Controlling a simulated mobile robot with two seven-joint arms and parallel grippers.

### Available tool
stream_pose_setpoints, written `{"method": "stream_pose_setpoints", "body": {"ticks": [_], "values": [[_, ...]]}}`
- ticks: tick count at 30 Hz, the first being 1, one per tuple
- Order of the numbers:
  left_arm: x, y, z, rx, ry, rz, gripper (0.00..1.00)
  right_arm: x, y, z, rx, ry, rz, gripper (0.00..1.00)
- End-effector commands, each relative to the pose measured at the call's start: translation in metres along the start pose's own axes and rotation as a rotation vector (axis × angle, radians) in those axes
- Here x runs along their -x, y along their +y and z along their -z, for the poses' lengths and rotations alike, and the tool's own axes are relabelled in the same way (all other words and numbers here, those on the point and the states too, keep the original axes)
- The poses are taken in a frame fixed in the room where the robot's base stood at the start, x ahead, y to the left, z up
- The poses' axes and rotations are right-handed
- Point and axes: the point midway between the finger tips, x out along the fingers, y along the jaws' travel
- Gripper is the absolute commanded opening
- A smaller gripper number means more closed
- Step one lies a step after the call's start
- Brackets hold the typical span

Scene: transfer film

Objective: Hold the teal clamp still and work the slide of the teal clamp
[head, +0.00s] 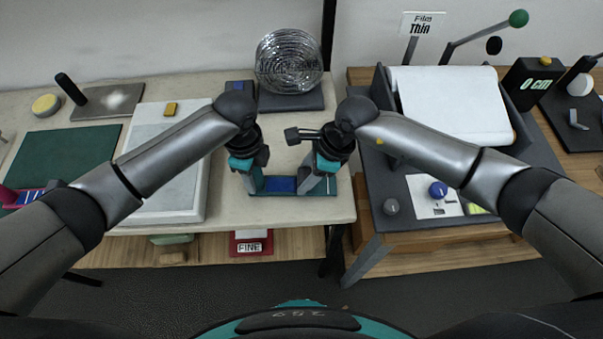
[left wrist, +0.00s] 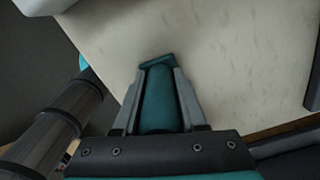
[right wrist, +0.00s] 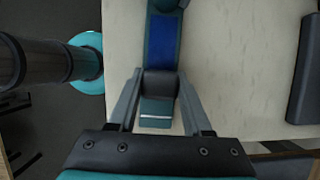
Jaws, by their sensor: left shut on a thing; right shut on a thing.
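The teal clamp (head: 283,185) lies near the front edge of the pale table, with a blue strip along its middle. My left gripper (head: 257,184) is shut on its left end; in the left wrist view the fingers sit on both sides of a teal part (left wrist: 159,98). My right gripper (head: 318,184) is shut on its right part; in the right wrist view the fingers flank a dark grey slide block (right wrist: 160,84). The blue strip (right wrist: 163,40) runs beyond that block. The fingers hide parts of the clamp in the head view.
A ball of clear film (head: 289,62) on a dark base stands behind the clamp. A white board (head: 180,190) lies to the left. A grey roller machine (head: 400,225) with white sheet stands close on the right. A red box labelled FINE (head: 251,243) is below the table edge.

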Motion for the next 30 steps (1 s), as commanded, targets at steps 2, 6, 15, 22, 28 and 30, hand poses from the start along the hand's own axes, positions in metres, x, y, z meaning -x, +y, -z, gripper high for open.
{"method": "stream_pose_setpoints", "body": {"ticks": [2, 6, 15, 22, 28, 30], "values": [[0.000, -0.001, -0.001, 0.000, 0.000, 0.002, 0.00, 0.006, -0.001, 0.013, -0.002, 0.002, 0.002, 0.00], [0.000, -0.001, -0.001, 0.000, 0.000, 0.002, 0.00, 0.014, -0.001, 0.033, -0.002, 0.001, 0.002, 0.00], [0.000, -0.001, -0.001, 0.001, -0.001, 0.002, 0.00, 0.018, 0.000, 0.042, 0.001, -0.002, 0.001, 0.00], [0.000, 0.000, -0.001, 0.001, -0.001, 0.001, 0.00, 0.018, 0.000, 0.042, 0.001, -0.001, 0.001, 0.60], [0.000, 0.000, -0.001, 0.001, -0.001, 0.001, 0.00, 0.018, 0.000, 0.042, 0.001, -0.001, 0.001, 0.80], [0.000, 0.000, -0.001, 0.001, -0.001, 0.001, 0.00, 0.018, 0.000, 0.042, 0.001, -0.001, 0.001, 0.80]]}}
